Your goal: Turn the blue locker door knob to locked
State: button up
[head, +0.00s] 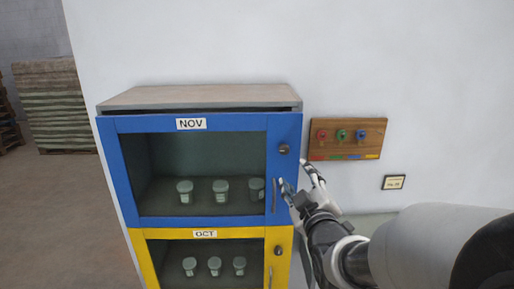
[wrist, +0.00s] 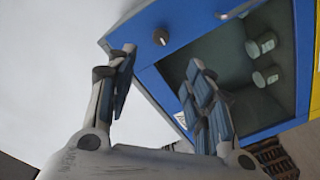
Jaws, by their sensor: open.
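The blue locker door (head: 204,222) has a glass pane and a NOV label (head: 191,124). Its dark round knob (head: 284,149) is at the upper right of the blue frame, and the knob also shows in the wrist view (wrist: 160,37). I cannot tell which way the knob is turned. A vertical grey handle (head: 275,195) is below the knob. My gripper (head: 298,178) is open and empty, at the door's right edge, below and to the right of the knob. In the wrist view its fingers (wrist: 160,78) are spread, with the knob beyond them and apart.
A yellow door (head: 203,234) labelled OCT with its own knob (head: 278,251) is below. Several jars stand behind the glass panes. Stacked sacks (head: 54,105) are at far left.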

aim_at(285, 151)
jog(key=w+p, duration=0.1)
jog(key=w, duration=1)
jog(key=w+p, duration=0.1)
jog(key=w, duration=0.4)
jog(key=shift+w+a+p, duration=0.15)
jog(key=shift+a+p, duration=0.1)
jog(key=shift+p, duration=0.05)
jog(key=shift+c, duration=0.4)
jog(key=c, duration=1)
